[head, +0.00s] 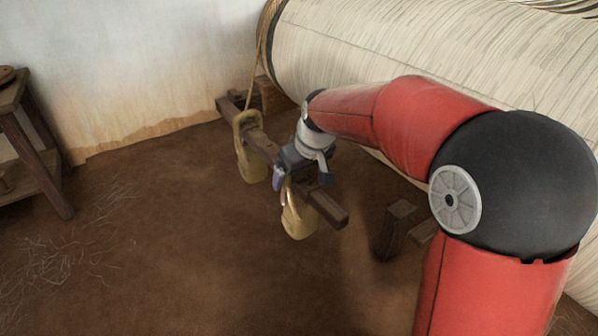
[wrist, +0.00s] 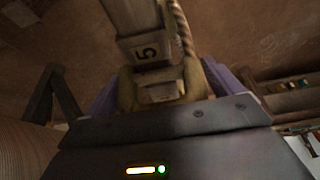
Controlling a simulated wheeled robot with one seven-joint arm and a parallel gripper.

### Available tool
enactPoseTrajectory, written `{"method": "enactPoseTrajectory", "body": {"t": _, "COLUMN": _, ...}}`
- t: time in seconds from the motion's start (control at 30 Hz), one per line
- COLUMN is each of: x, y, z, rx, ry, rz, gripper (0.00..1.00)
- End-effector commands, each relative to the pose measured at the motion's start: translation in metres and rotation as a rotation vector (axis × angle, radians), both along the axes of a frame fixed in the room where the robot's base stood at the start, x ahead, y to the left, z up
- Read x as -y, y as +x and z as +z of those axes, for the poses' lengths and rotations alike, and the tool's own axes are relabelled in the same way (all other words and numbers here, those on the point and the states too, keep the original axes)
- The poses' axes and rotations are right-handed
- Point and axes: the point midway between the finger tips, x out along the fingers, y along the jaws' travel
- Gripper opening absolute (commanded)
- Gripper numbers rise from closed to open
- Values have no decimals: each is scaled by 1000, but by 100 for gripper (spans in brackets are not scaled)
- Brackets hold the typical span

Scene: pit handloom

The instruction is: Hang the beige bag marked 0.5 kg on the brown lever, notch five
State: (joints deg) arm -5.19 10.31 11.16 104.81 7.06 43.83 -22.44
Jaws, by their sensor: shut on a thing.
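The brown lever (head: 327,208) slants from the back left to the front right in the head view. A beige bag (head: 298,219) hangs at its front part, directly under my gripper (head: 282,178). My gripper is shut on the top of this bag, between purple fingers; the held beige part shows in the wrist view (wrist: 128,92). A "5" shows on a brownish piece just beyond the fingers in the wrist view. The weight mark is not readable. I cannot tell whether the loop rests in a notch, because my gripper hides the contact.
A second beige bag (head: 251,160) hangs by its loop on the lever farther back. A rope (head: 258,60) runs by the large cloth roll (head: 350,45) behind. A wooden post (head: 395,230) stands to the right, and a wooden stool (head: 35,145) at the left. The floor between is open.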

Motion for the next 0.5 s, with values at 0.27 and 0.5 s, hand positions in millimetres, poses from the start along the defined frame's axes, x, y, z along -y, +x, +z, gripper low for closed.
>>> {"method": "enactPoseTrajectory", "body": {"t": 0.27, "x": 0, "y": 0, "z": 1, "rx": 2, "ry": 0, "rz": 0, "gripper": 33}}
{"method": "enactPoseTrajectory", "body": {"t": 0.5, "x": 0, "y": 0, "z": -4, "rx": 2, "ry": 0, "rz": 0, "gripper": 33}}
